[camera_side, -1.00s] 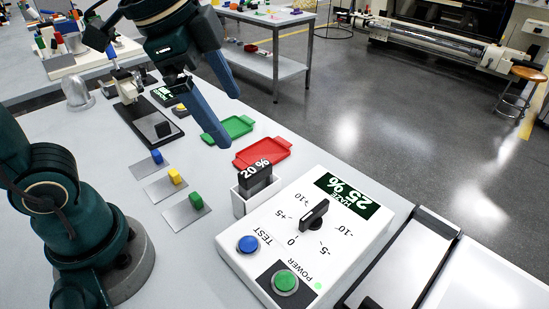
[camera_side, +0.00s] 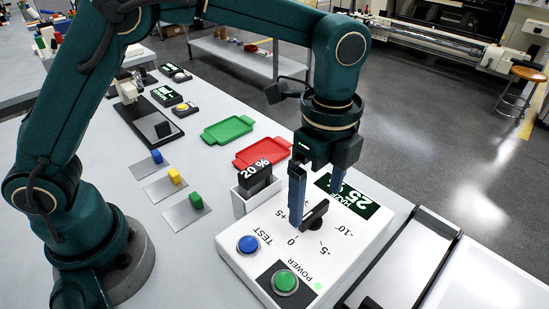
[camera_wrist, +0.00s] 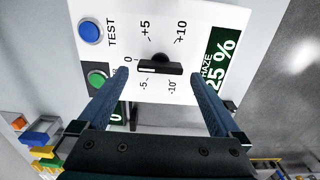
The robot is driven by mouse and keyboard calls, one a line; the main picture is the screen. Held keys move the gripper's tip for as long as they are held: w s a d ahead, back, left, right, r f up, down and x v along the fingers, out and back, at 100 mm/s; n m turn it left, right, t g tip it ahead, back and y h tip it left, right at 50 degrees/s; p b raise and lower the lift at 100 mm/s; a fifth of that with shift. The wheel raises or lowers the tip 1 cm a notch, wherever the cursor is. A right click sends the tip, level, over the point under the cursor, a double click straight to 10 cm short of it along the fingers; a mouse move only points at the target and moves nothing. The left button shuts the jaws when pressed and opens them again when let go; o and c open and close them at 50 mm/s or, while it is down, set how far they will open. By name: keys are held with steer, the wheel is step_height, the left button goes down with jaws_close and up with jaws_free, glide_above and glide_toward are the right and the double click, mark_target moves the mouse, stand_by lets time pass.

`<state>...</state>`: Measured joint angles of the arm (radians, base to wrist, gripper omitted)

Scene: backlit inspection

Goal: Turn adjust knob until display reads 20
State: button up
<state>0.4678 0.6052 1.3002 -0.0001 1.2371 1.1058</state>
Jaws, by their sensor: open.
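The adjust knob (camera_side: 315,213) is a black bar-shaped handle on the white control box (camera_side: 262,215). In the wrist view the knob (camera_wrist: 159,67) has a white mark on its end facing the 0 of the printed scale. The dark green display (camera_side: 356,202) is partly covered by a finger in the side view; in the wrist view the display (camera_wrist: 218,66) reads HAZE 25 %. My gripper (camera_side: 317,206) is open, pointing down over the box, its blue fingers spread wide around the knob's ends. In the wrist view my gripper (camera_wrist: 157,76) shows nothing between its fingers touching them.
A blue TEST button (camera_side: 248,245) and a green POWER button (camera_side: 285,282) are on the box. A holder with a black 20 % block (camera_side: 256,172) stands beside it. Red (camera_side: 262,152) and green (camera_side: 228,129) trays lie behind. A black-edged panel (camera_side: 408,262) is at right.

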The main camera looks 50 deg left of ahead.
mark_target(314, 215)
steer(key=shift+f, duration=1.4)
steer(key=c, duration=1.2)
steer(key=shift+n, duration=0.3)
steer(key=n, duration=1.1)
